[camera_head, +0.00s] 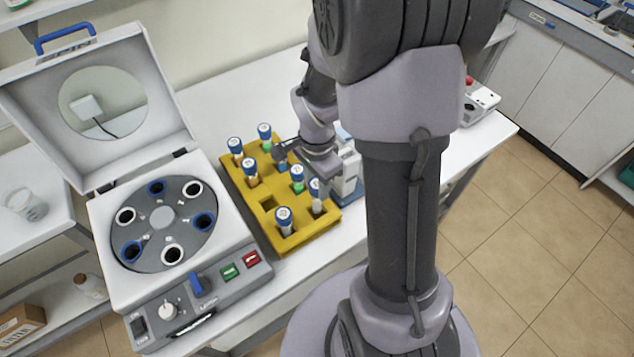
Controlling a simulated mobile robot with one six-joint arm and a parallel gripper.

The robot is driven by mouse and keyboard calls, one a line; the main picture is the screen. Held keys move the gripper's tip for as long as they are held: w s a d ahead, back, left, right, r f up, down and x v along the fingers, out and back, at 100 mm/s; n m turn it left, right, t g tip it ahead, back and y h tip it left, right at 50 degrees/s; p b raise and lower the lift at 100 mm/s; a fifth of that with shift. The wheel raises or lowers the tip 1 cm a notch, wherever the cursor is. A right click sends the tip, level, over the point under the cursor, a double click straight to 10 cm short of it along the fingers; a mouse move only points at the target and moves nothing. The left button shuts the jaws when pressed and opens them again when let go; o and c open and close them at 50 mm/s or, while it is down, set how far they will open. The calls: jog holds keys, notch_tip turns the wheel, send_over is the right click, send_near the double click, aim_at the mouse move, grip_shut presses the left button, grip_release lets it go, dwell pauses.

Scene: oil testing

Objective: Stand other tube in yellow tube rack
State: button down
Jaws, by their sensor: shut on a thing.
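The yellow tube rack (258,222) stands on the white bench right of the centrifuge. Several capped tubes stand in it: one at the far left corner (235,146), one at the far edge (265,131), one with a blue cap on the left (250,166), one with green content (297,174), one near the right end (315,188) and one at the near end (284,216). My gripper (281,155) is at the rack's far right side, shut on a tube (282,167) that is mostly hidden; whether it sits in a hole cannot be told. An empty square hole (268,203) shows at the near left.
An open centrifuge (165,225) with its lid up stands left of the rack, its rotor showing several holes. Clear bench lies in front of the rack.

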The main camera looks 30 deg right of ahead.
jog(key=shift+f+b, duration=1.85)
jog(key=shift+f, duration=0.2)
jog(key=c, duration=0.8)
grip_release()
jog(key=shift+c, duration=0.2)
notch_tip(320, 180, up, 17)
jog(key=p, duration=0.6)
jog(key=s+a+n+t+y+b, duration=0.2)
jog(key=s+a+n+t+b, duration=0.3)
jog(key=s+a+n+b, duration=0.6)
jog(key=a+n, duration=0.1)
jog(key=a, duration=0.2)
jog(key=shift+s+a+f+t, duration=0.2)
jog(key=shift+a+t, duration=0.1)
jog(key=shift+t, duration=0.1)
